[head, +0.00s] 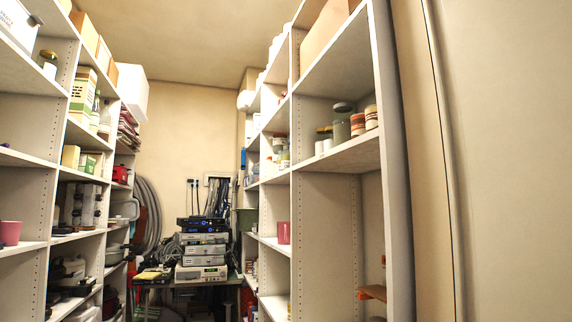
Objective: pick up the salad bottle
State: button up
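I cannot make out a salad bottle for certain in the head view. A small jar with a dark lid (49,64) stands on the upper left shelf. A green jar with a dark lid (342,122) stands on the right shelf, beside striped cans (364,121). Whether any of these is the salad bottle, I cannot tell. My gripper does not show in this view.
White shelving lines the left (22,158) and right (345,155) sides, with a narrow gap between. A pale panel (510,160) fills the right edge.

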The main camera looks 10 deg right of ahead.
aim_at(285, 155)
jog(key=i+j+z, duration=0.15)
jog(key=i+j, duration=0.95)
